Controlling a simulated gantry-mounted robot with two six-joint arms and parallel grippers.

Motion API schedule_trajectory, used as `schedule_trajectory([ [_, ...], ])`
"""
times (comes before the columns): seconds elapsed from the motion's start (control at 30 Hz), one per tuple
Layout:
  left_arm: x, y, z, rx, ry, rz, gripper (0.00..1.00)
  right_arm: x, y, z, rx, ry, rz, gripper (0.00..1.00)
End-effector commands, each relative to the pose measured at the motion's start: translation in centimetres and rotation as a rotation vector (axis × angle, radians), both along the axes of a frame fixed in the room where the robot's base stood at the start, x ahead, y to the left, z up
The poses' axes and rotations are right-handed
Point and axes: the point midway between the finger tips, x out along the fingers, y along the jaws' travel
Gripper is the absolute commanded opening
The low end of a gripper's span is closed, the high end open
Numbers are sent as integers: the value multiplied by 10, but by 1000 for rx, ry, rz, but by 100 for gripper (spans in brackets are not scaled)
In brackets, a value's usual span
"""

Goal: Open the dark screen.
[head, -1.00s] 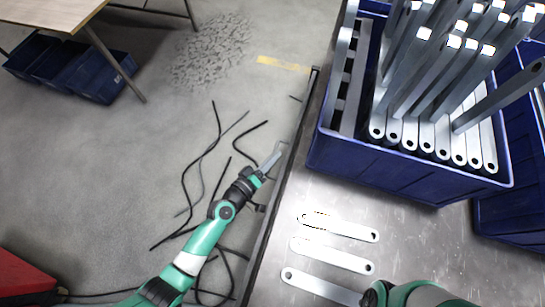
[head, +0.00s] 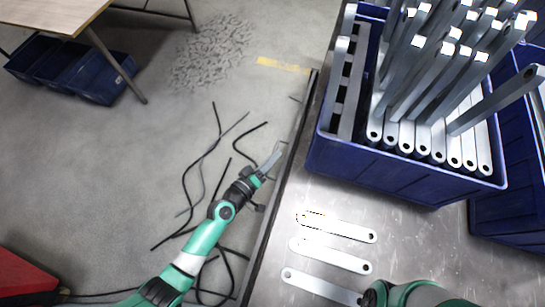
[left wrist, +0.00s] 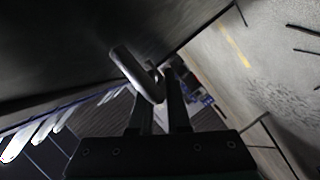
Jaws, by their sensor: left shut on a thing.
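The dark screen shows in the head view as a narrow dark strip (head: 281,187), nearly edge-on, along the left side of the metal worktop. In the left wrist view its dark face (left wrist: 60,45) fills the upper left. A grey bar handle (left wrist: 135,72) stands out from it. My left gripper (head: 273,163) is at the screen's left side; its two fingers (left wrist: 160,105) are shut on the handle. The handle is small in the head view, and its mounting is partly hidden. My right arm is at the bottom right; its gripper is not visible.
On the worktop (head: 410,225) lie several flat brackets (head: 340,227). A blue crate (head: 390,178) full of upright brackets stands behind them, with another blue crate (head: 510,220) to the right. Black cables (head: 200,160) lie on the floor at left. A table (head: 60,15) stands at the far left.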

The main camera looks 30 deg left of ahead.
Motion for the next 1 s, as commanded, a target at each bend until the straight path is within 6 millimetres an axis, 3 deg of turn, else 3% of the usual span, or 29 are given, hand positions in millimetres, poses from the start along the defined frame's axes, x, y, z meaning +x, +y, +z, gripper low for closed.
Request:
schedule_trajectory([
  [0.03, 1, 0, 19, -1, -6, 0, 0, 0, 0, 17, 0, 0, 0, 50],
  [0.27, 1, 0, 85, -1, -6, 0, 0, 0, 0, 79, 0, -1, 0, 50],
  [0.7, 1, 0, 244, 0, -8, 1, 0, 0, 0, 229, 0, -1, 0, 50],
  [1.0, 1, 0, 327, 0, -7, 1, 0, 0, 0, 307, 0, 0, 0, 50],
])
